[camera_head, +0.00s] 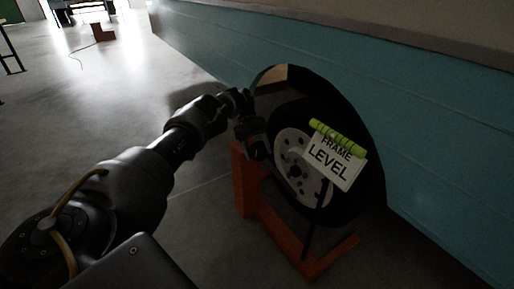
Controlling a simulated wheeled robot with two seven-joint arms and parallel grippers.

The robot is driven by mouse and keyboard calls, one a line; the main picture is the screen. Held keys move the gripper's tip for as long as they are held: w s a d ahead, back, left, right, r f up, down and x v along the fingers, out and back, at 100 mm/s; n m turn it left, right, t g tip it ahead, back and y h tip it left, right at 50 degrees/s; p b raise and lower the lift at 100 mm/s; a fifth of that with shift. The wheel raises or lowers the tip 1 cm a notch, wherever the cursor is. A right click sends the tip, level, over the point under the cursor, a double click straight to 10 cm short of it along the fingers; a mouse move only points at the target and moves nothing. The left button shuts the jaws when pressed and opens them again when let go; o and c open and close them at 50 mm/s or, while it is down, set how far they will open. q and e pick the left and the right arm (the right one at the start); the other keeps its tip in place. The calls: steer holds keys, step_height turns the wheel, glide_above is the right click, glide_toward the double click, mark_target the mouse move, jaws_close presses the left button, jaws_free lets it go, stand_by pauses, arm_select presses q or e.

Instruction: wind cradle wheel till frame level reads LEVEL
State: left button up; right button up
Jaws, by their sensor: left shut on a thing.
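The cradle wheel (304,172), a black tyre with a grey rim with holes, stands upright in an orange cradle (285,236) against the teal wall. My left gripper (257,150) is at the wheel's left side, beside the grey rim. It is shut on the wheel; the dark fingers hide the exact place of contact. The frame level (337,138) is a yellow-green bar on top of a white sign (333,163) in front of the wheel. The sign reads "FRAME LEVEL". The bar tilts down to the right in the picture. My right gripper is not in view.
The teal camper wall (430,150) runs close behind the wheel and limits room on the right. The grey floor (120,110) is open to the left. A small brown step-like object (102,33) stands far off at the top left.

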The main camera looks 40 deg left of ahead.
arm_select(q)
steer(key=shift+d+f+m+g+y, duration=0.2)
steer(key=shift+m+g+y, duration=0.1)
steer(key=shift+m+y, duration=0.3)
steer(key=o, duration=1)
steer(key=shift+c, duration=0.2)
steer(key=shift+a+r, duration=0.1)
